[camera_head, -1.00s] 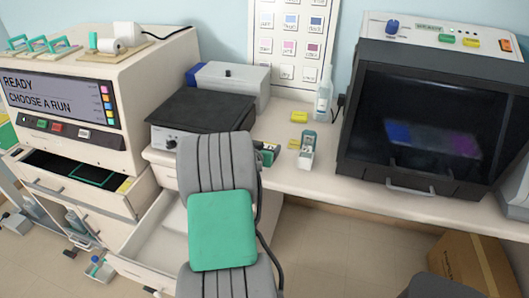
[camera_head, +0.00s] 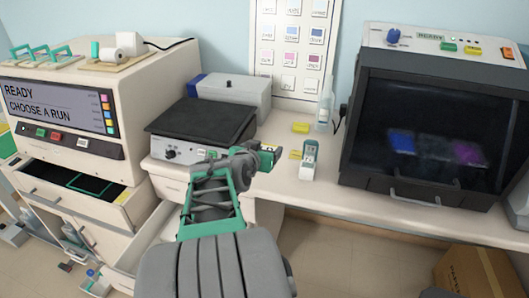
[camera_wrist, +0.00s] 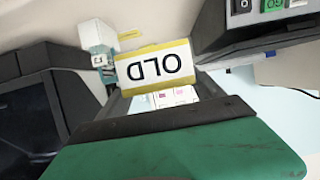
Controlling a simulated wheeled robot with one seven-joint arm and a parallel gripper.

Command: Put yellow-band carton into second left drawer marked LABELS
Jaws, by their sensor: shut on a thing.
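My gripper (camera_head: 262,158) is over the counter, just right of the black-topped hotplate. The wrist view shows it (camera_wrist: 160,94) shut on a white carton (camera_wrist: 155,68) with yellow edges, lettered OLD and appearing upside down. A drawer (camera_head: 143,240) stands pulled out below the hotplate at the left, partly hidden by my arm. No LABELS marking can be read on it.
The hotplate (camera_head: 203,122) stands left of my gripper. A white and green device (camera_head: 309,160) and a yellow block (camera_head: 300,127) are to the right, near a bottle (camera_head: 324,108). A dark-windowed cabinet (camera_head: 430,125) fills the right. Another drawer (camera_head: 120,196) is open under the display machine.

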